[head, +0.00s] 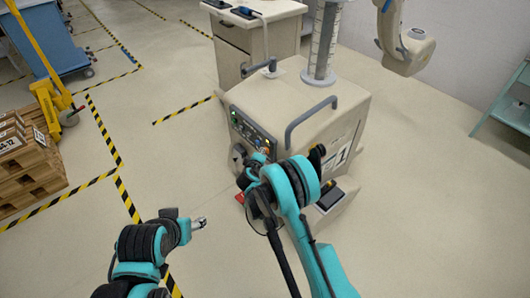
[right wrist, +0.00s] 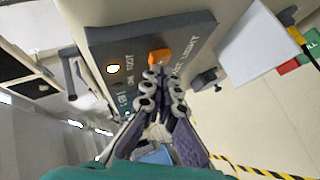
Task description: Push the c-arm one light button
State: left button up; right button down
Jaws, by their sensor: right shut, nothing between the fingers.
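The c-arm one unit (head: 300,110) is a beige cart with a "1" label on its side. Its dark control panel (head: 252,130) faces left in the head view, with small lit buttons. In the right wrist view, the panel (right wrist: 125,45) carries the word "LIGHT" beside an orange button (right wrist: 158,56). My right gripper (right wrist: 156,73) is shut and empty, its tips right at the button's lower edge; I cannot tell whether they touch. In the head view, my right gripper (head: 262,155) is partly hidden by my arm. My left gripper (head: 199,223) is low, away from the cart.
A beige cabinet (head: 235,50) stands behind the cart. Wooden pallets (head: 28,165) and a yellow pallet jack (head: 50,100) are at the left. A teal shelf (head: 510,110) is at the right edge. The floor left of the cart is free, with striped tape (head: 105,135).

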dwell(0.4)
jog(key=shift+s+a, duration=0.2)
jog(key=s+a, duration=0.3)
jog(key=a, duration=0.2)
jog(key=shift+s, duration=0.3)
dwell(0.6)
jog(key=s+d+r+m+g, duration=0.25)
jog(key=s+d+r, duration=0.4)
jog(key=r, duration=0.35)
jog(key=s+d+r+m+g, duration=0.1)
jog(key=s+d+r+m, duration=0.4)
jog(key=d+r, duration=0.4)
jog(key=s+d+r+m+g+y, duration=0.1)
jog(key=s+d+m, duration=0.1)
jog(key=s, duration=1.1)
jog(key=s+d+r+m+g+y, duration=0.1)
jog(key=s+d+m+y, duration=0.1)
jog(key=s, duration=1.1)
